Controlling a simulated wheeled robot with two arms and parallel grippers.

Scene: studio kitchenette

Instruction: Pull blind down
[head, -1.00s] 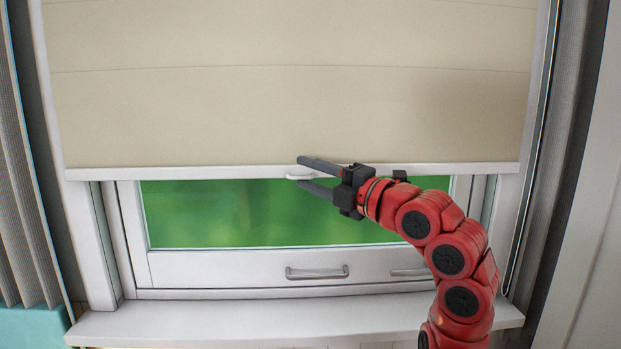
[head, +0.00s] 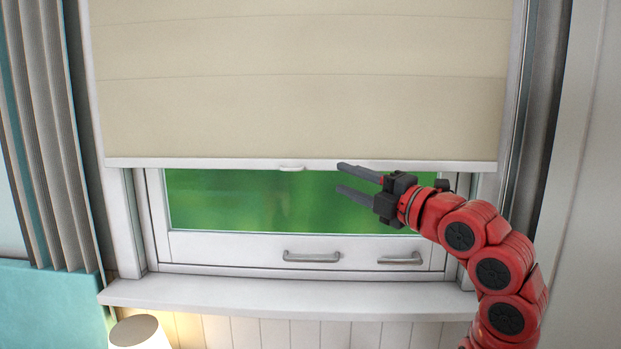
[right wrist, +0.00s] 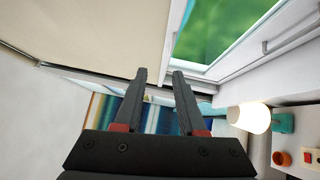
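The beige blind (head: 300,115) hangs over the upper part of the window, with a white bottom rail (head: 220,163). A small white pull tab (head: 291,168) sits under the middle of the rail. My right gripper (head: 340,178) is open and empty, to the right of the tab and apart from it, near the rail's height. In the right wrist view the two fingers (right wrist: 158,75) are parallel with nothing between them, and the blind (right wrist: 110,28) shows at the upper left. The left gripper is not in view.
The window frame with two handles (head: 312,257) is below the blind, above a white sill (head: 280,297). A pleated curtain (head: 50,140) hangs at the left. A lit lamp (head: 140,333) stands at the lower left; it also shows in the right wrist view (right wrist: 249,117).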

